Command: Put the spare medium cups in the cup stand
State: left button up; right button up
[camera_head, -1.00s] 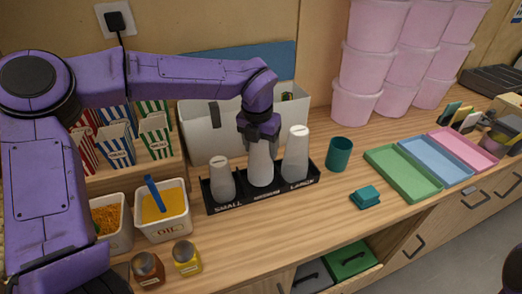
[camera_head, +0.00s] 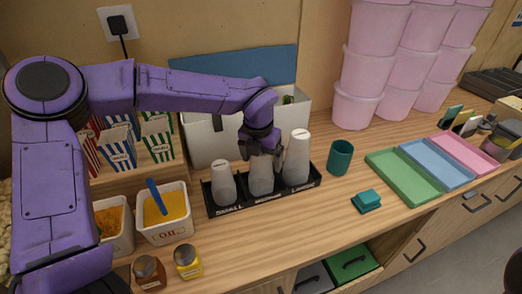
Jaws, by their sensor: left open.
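The black cup stand (camera_head: 228,209) stands on the counter with slots labelled small, medium and large. White cups stand upright in it: the small one (camera_head: 222,184) at left, the medium one (camera_head: 261,178) in the middle and the large one (camera_head: 297,158) at right. My left gripper (camera_head: 263,153) is over the medium cups, its fingers apart around or beside their top; I cannot tell if they touch. The gripper hides the top of the middle stack. My right gripper is not in view; a dark shape at the lower right edge is unclear.
A teal cup (camera_head: 340,157) and a small teal block (camera_head: 367,200) stand right of the stand. Green, blue and pink trays (camera_head: 404,177) lie further right. An oil tub (camera_head: 164,214) and two jars (camera_head: 187,260) are at left. A white bin (camera_head: 206,141) stands behind.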

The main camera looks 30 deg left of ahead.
pick_arm(q)
jog(key=r, duration=0.4)
jog(key=s+r+b, duration=0.1)
jog(key=r, duration=0.7)
jog(key=shift+s, duration=0.4)
